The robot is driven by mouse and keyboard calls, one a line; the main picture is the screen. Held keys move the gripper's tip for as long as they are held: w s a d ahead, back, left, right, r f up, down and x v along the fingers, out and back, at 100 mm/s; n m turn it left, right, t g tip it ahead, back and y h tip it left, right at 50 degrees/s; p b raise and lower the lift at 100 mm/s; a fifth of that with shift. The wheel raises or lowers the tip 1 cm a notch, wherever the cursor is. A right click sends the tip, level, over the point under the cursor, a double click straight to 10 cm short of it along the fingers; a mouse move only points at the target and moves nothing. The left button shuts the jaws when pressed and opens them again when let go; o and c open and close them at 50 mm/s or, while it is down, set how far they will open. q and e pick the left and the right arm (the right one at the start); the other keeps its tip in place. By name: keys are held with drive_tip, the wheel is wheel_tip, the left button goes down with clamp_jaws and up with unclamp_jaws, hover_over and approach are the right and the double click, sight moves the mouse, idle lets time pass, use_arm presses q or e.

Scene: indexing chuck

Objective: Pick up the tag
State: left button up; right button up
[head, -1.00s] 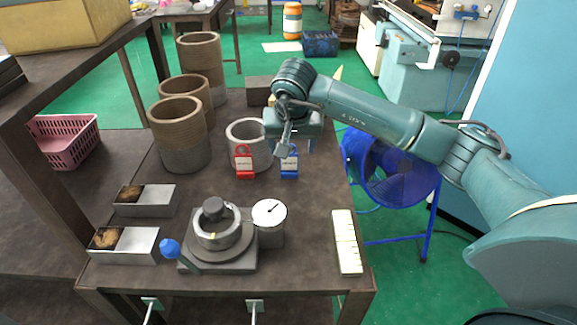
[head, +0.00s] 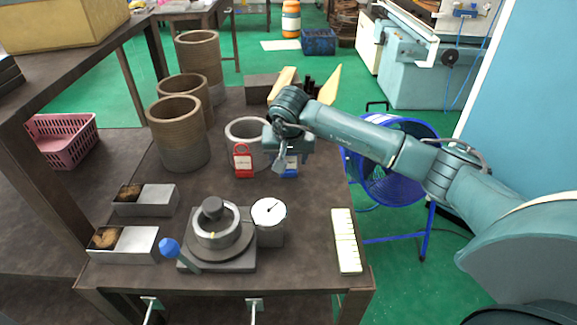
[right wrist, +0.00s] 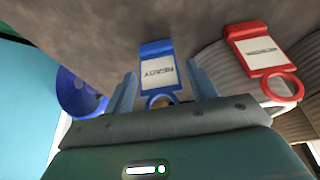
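A blue tag (head: 290,168) with a white label and a ring stands on the bench, partly hidden behind my right gripper in the head view. In the right wrist view the blue tag (right wrist: 158,70) shows between the two fingers, its label reading "READY". A red tag (head: 243,161) stands to its left by a grey cylinder; it also shows in the right wrist view (right wrist: 262,55). My right gripper (head: 291,158) is open above the blue tag, with a finger on each side (right wrist: 162,88). Contact cannot be made out. My left gripper is not in view.
The grey cylinder (head: 246,128) stands close behind the tags. Tall brown cylinders (head: 180,140) line the left. A pale scale strip (head: 346,241) lies front right.

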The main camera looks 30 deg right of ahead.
drive_tip(key=c, duration=0.8)
wheel_tip(320, 180, up, 10)
